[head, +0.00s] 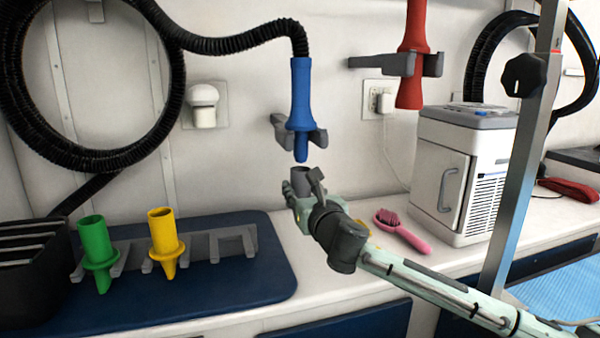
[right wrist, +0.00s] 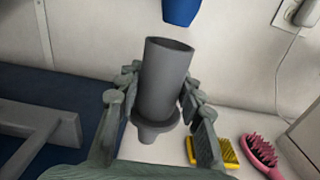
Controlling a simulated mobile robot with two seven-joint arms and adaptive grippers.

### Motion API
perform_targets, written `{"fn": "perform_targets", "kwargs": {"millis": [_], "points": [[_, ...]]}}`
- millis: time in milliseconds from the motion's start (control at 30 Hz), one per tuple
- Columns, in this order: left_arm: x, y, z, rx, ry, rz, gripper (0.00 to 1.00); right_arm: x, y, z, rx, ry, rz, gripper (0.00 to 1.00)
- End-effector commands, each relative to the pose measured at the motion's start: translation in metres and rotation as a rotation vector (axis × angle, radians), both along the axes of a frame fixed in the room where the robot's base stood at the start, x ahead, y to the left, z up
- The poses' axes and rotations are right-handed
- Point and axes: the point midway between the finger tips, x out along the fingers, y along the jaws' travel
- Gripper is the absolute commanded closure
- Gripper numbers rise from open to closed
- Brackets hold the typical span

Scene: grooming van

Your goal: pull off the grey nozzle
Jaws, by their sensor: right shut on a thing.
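The grey nozzle (right wrist: 163,85) is a dark grey tube with a flange and a narrower tip below. My right gripper (right wrist: 155,112) is shut on it, with a finger on each side, and holds it upright above the white counter. In the head view the nozzle (head: 301,181) shows just above my right gripper (head: 308,192), partly hidden by it. The blue dryer handpiece (head: 301,95) hangs in its wall holder above, with its tip apart from the nozzle. The handpiece's blue end (right wrist: 181,10) also shows in the right wrist view. My left gripper is not in view.
A green nozzle (head: 95,245) and a yellow nozzle (head: 163,237) stand in a grey rack on the blue mat (head: 215,296). A pink brush (head: 400,231), a yellow brush (right wrist: 226,152) and a white cabinet (head: 455,180) are to the right. A metal post (head: 520,170) rises at right.

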Motion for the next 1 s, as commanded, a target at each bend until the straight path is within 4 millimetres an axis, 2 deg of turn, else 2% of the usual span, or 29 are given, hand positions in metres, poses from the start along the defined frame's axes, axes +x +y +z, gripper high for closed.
{"fn": "perform_targets", "kwargs": {"millis": [233, 1000], "points": [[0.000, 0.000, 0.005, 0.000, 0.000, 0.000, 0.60, -0.007, -0.002, 0.002, -0.001, -0.001, 0.001, 0.98], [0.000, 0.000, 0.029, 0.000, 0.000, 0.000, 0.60, -0.067, -0.022, 0.000, 0.000, 0.001, 0.000, 0.98]]}}
